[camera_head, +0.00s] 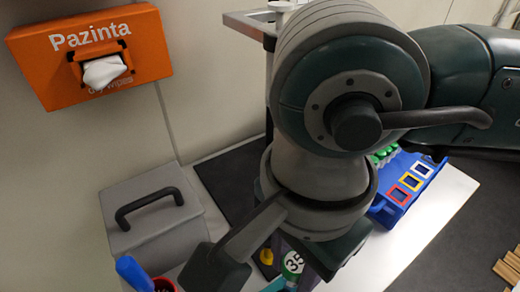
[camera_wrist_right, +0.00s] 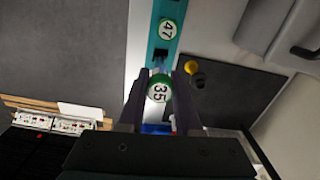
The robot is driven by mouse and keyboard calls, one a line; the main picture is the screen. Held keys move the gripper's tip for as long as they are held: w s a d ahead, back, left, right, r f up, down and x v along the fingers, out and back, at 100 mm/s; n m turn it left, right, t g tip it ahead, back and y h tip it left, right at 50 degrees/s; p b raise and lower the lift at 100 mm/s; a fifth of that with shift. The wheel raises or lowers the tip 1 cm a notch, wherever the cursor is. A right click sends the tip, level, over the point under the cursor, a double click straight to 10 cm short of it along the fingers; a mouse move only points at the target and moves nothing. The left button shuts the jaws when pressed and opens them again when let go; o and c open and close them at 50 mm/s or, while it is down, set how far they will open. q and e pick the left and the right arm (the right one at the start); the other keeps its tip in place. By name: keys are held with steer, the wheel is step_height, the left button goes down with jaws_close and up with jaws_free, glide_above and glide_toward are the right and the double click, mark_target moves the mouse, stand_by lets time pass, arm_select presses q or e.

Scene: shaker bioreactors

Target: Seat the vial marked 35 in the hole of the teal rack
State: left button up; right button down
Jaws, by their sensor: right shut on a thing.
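The vial marked 35 has a green cap with a white label, and its cap shows in the right wrist view (camera_wrist_right: 159,91) and at the bottom of the head view (camera_head: 292,263). My right gripper (camera_wrist_right: 160,80) is shut on this vial, one finger on each side. The teal rack (camera_wrist_right: 175,8) is a narrow strip at the top of the right wrist view, just beyond the fingertips. A vial marked 47 (camera_wrist_right: 167,29) sits in it, with a dark square opening (camera_wrist_right: 159,56) nearer the held vial. The held vial's lower end is hidden. My left gripper is not in view.
A yellow and black item (camera_wrist_right: 194,72) lies right of the fingers on a dark mat (camera_wrist_right: 240,95). A blue rack with coloured square frames (camera_head: 404,187) is on the right. A grey box with a black handle (camera_head: 150,215) and an orange wall dispenser (camera_head: 92,60) are left.

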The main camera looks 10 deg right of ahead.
mark_target(290, 283)
steer(key=shift+f, duration=0.15)
stand_by(0.4)
steer(key=shift+b, duration=0.3)
stand_by(0.5)
steer(key=shift+f+b, duration=0.6)
steer(key=shift+b, duration=0.1)
steer(key=shift+f+b, duration=0.4)
steer(key=shift+b, duration=0.1)
stand_by(0.9)
steer(key=shift+f+b, duration=0.3)
steer(key=shift+b, duration=0.05)
steer(key=shift+f+b, duration=0.55)
steer(key=shift+b, duration=0.05)
stand_by(0.9)
steer(key=shift+f, duration=0.15)
stand_by(0.4)
steer(key=shift+f+b, duration=0.55)
steer(key=shift+b, duration=0.25)
